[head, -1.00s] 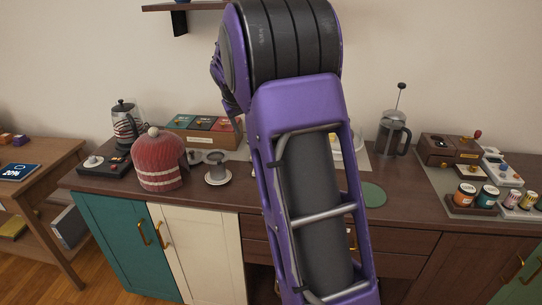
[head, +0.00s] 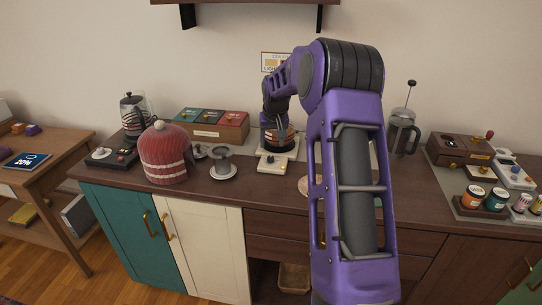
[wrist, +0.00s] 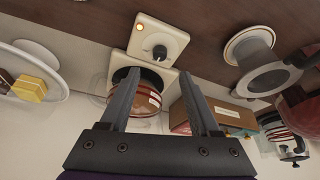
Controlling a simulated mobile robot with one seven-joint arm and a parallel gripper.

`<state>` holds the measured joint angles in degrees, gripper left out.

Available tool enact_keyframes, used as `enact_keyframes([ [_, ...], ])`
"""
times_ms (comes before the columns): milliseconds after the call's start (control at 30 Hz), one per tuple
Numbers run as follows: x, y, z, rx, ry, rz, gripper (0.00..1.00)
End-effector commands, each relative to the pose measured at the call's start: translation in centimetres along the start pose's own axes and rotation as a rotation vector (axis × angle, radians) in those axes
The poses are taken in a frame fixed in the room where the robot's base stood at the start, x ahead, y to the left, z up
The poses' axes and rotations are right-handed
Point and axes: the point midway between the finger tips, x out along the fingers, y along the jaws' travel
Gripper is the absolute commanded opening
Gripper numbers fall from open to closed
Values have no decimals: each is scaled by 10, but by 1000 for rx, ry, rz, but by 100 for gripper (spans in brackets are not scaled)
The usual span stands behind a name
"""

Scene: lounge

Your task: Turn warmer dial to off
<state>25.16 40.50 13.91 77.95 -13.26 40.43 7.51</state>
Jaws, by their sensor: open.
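The warmer (head: 272,164) is a cream unit near the back of the counter, with a glass carafe on its plate. In the wrist view its cream control panel (wrist: 172,41) carries a black dial (wrist: 159,52) and a lit orange lamp (wrist: 140,28). The carafe (wrist: 147,104) shows partly between and behind my fingers. My gripper (wrist: 157,82) is open and empty, with its two fingers pointing toward the panel; the dial appears just beyond the fingertips, apart from them. In the head view my arm reaches over the warmer, and the fingertips are hard to make out.
A red knitted cosy (head: 166,153) and a dripper on a saucer (head: 222,163) stand left of the warmer. A box (head: 214,129) is behind them. A French press (head: 403,131) stands right. A cake stand (wrist: 32,66) shows at left in the wrist view.

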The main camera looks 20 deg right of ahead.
Motion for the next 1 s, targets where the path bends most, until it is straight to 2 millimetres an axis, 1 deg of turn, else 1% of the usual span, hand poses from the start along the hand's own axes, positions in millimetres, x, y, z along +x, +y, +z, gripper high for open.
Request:
enact_keyframes([
  [33,13,0,1,0,-3,-1,63],
  [200,47,-1,1,-1,-2,-1,63],
  [300,63,0,0,-1,0,0,63],
  [400,74,0,0,-1,0,0,63],
  [567,82,0,0,-1,1,0,63],
  [833,83,0,0,-1,1,1,63],
  [967,83,0,0,-1,1,1,40],
  [1000,83,0,0,-1,1,1,32],
])
